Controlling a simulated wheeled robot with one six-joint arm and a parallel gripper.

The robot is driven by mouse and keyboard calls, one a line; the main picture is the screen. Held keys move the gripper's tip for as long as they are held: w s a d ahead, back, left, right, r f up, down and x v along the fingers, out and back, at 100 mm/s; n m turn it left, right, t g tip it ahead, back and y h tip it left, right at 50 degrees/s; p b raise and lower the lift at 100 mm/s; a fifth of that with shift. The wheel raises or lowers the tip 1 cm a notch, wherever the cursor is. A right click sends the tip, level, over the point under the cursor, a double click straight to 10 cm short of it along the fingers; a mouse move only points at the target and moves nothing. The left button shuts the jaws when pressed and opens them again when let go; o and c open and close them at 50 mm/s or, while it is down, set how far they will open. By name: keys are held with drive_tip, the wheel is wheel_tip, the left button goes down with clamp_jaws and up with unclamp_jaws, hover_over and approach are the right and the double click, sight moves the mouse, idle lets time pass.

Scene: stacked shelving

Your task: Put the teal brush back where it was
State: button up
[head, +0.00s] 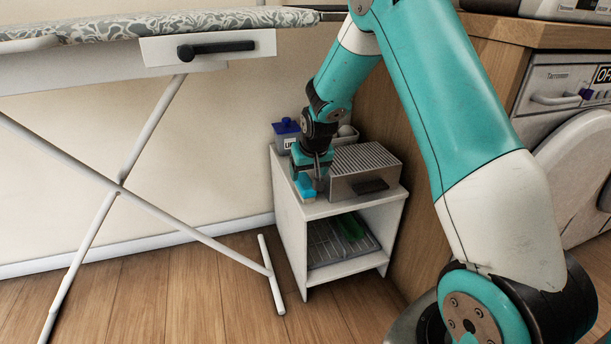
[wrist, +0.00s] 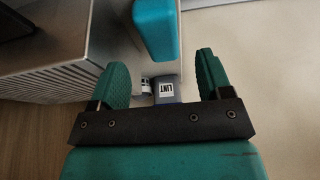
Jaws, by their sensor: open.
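The teal brush (head: 306,188) shows as a smooth teal block at the front left of the white shelf unit's top, left of the ribbed metal box. In the wrist view the teal brush (wrist: 157,30) lies at the top, beyond the fingertips and roughly in line with the gap between them. My gripper (head: 311,172) is right above the brush, pointing down. In the wrist view my gripper (wrist: 162,62) has its green fingers wide apart with nothing held between them. I cannot tell whether a finger touches the brush.
The ribbed metal box (head: 364,171) stands close on the right. A grey container labelled LINT (wrist: 166,91), with a blue lid (head: 286,126), stands behind. The white shelf unit (head: 290,215) holds a rack with a green item (head: 350,227) below. An ironing board (head: 110,32) is at left.

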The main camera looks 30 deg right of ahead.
drive_tip(key=p+v, duration=0.1)
drive_tip(key=v, duration=0.3)
drive_tip(key=s+a+r+n+g+y, duration=0.1)
drive_tip(key=s+a+r+n+y, duration=0.15)
drive_tip(key=s+a+r, duration=0.55)
drive_tip(key=s+a+r+n+g+y, duration=0.1)
drive_tip(key=s+a+r+n, duration=0.2)
drive_tip(key=s+a, duration=0.5)
drive_tip(key=s+a+r+n+g+y, duration=0.1)
drive_tip(key=s+a, duration=0.3)
drive_tip(key=s, duration=0.4)
drive_tip(key=s+a+r+n+g+y, duration=0.1)
drive_tip(key=s+a+r+n, duration=0.2)
drive_tip(key=s, duration=0.4)
drive_tip(key=shift+s+a+n, duration=0.35)
drive_tip(key=shift+a+n, duration=0.1)
drive_tip(key=shift+a, duration=0.75)
wheel_tip(320, 180, up, 38)
drive_tip(key=p, duration=3.8)
drive_tip(key=shift+r, duration=0.2)
